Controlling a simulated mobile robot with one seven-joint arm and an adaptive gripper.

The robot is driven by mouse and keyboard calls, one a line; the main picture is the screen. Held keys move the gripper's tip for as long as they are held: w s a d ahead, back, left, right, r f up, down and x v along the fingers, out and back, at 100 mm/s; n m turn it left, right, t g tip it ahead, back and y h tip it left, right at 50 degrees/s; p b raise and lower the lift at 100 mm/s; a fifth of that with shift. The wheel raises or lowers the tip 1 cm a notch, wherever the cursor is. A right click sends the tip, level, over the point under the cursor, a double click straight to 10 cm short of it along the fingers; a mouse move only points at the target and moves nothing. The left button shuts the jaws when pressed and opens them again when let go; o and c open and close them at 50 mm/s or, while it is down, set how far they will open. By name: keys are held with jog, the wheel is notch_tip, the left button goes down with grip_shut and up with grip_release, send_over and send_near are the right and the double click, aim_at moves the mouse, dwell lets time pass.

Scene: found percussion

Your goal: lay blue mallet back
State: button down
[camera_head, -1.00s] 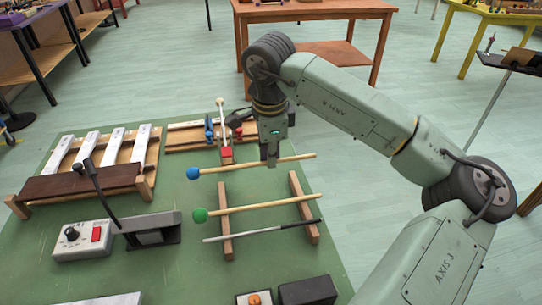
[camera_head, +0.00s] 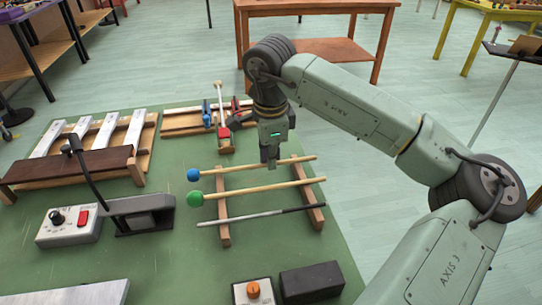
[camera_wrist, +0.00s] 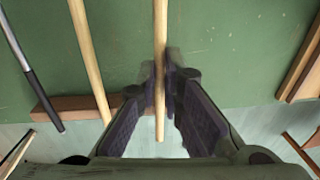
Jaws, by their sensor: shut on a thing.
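The blue mallet, with its round blue head (camera_head: 193,175) at the left and pale wooden handle (camera_head: 298,160) to the right, lies level in the jaws of my gripper (camera_head: 271,160). In the wrist view the fingers (camera_wrist: 163,95) are shut around the handle (camera_wrist: 161,40). The handle crosses the far ends of the two wooden rack rails (camera_head: 222,235); I cannot tell whether it touches them. The green mallet (camera_head: 195,199) and a thin grey-and-black stick (camera_head: 265,215) rest across the rails, nearer the camera and apart from the blue mallet.
A long-necked device (camera_head: 70,225) and a white-bar instrument (camera_head: 95,145) stand to the left. A wooden frame with red and blue parts (camera_head: 208,120) stands behind the rack. A dark block (camera_head: 311,282) and an orange-knobbed box (camera_head: 253,291) sit in front. Green table shows between them.

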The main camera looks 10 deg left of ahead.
jog(key=shift+f+b, duration=0.3)
jog(key=shift+b, duration=0.15)
dwell(0.4)
jog(key=c, duration=1.6)
grip_release()
jog(key=shift+c, duration=0.2)
notch_tip(320, 180, up, 12)
jog(key=s, duration=0.1)
jog(key=shift+s, duration=0.2)
